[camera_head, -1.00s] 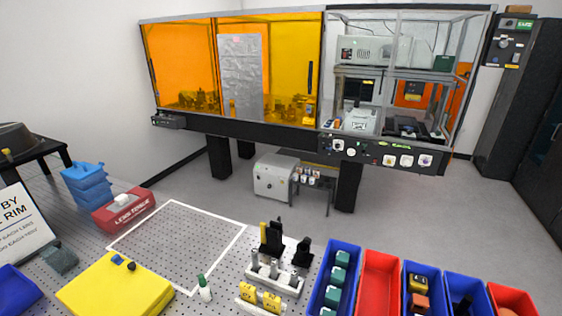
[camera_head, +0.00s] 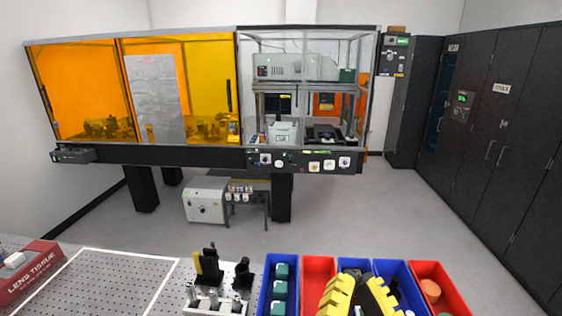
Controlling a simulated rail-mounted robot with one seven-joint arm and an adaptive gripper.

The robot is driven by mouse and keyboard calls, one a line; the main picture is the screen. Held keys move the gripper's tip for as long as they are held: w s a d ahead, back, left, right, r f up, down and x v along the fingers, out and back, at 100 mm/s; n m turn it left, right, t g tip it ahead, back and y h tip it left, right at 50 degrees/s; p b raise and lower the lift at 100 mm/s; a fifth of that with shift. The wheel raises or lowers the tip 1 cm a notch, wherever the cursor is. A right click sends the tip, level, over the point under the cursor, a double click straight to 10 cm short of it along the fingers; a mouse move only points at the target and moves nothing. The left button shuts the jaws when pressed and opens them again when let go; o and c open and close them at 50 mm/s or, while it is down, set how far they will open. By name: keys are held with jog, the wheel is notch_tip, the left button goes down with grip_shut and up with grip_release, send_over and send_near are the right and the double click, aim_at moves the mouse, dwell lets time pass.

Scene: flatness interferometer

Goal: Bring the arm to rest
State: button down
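My gripper (camera_head: 359,295) shows at the bottom edge of the head view, right of centre. Its two yellow ridged fingers stand apart, with no held object visible between them. It is in front of the row of bins and covers part of them. The rest of my arm is below the picture and hidden.
A red bin (camera_head: 318,268) and blue bins, one with green blocks (camera_head: 280,271), line the bench front. Left are black holders (camera_head: 209,265), a perforated board (camera_head: 100,285) and a lens tissue box (camera_head: 30,272).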

notch_tip(320, 180, up, 22)
jog(key=n+p, duration=0.2)
jog(key=p, duration=2)
jog(key=shift+a+r+n, duration=0.15)
jog(key=shift+r+n, duration=0.1)
jog(key=shift+n, duration=0.15)
